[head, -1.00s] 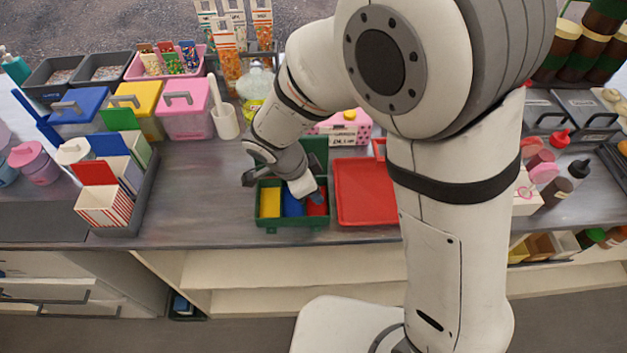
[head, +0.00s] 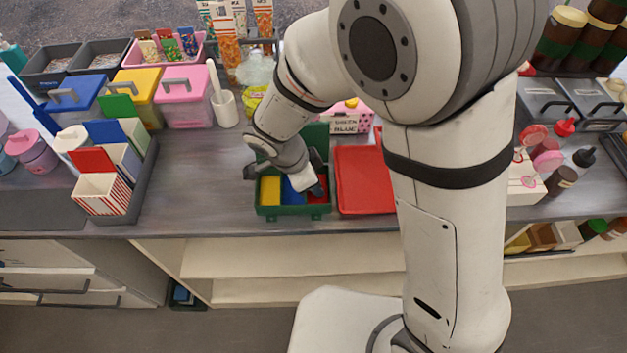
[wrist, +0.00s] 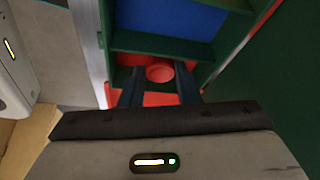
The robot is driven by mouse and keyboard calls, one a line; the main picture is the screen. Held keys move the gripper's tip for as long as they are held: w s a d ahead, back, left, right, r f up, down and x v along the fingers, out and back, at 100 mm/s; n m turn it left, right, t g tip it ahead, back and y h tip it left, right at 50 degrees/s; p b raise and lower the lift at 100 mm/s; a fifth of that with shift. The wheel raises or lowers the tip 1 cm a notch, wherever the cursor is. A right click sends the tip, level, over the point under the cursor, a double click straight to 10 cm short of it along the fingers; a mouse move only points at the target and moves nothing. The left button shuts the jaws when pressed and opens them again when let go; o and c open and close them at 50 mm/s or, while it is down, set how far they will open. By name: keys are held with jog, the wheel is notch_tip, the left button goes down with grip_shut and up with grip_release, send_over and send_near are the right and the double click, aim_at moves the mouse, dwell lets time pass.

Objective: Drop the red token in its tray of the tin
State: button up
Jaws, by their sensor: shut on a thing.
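The green tin (head: 291,212) stands open on the counter, with a yellow tray (head: 270,190), a blue tray (head: 292,190) and a red tray (head: 323,184) side by side. My gripper (head: 316,190) points down over the red tray at the tin's right and hides part of it. In the wrist view, my gripper (wrist: 160,82) is shut on the round red token (wrist: 160,72), held between its dark fingertips. The red tray (wrist: 130,61) shows behind the token, and the blue tray (wrist: 170,17) lies beyond a green divider. The gap between token and tray floor cannot be judged.
A flat red tray (head: 365,182) lies just right of the tin. A pink dotted box (head: 351,116) stands behind. A grey rack with striped boxes (head: 101,194) is at the left. The counter between rack and tin is clear.

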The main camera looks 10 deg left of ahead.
jog(key=shift+f, duration=0.1)
dwell(0.3)
jog(key=o, duration=1)
notch_tip(320, 180, up, 9)
jog(key=p, duration=0.3)
jog(key=shift+p, duration=0.3)
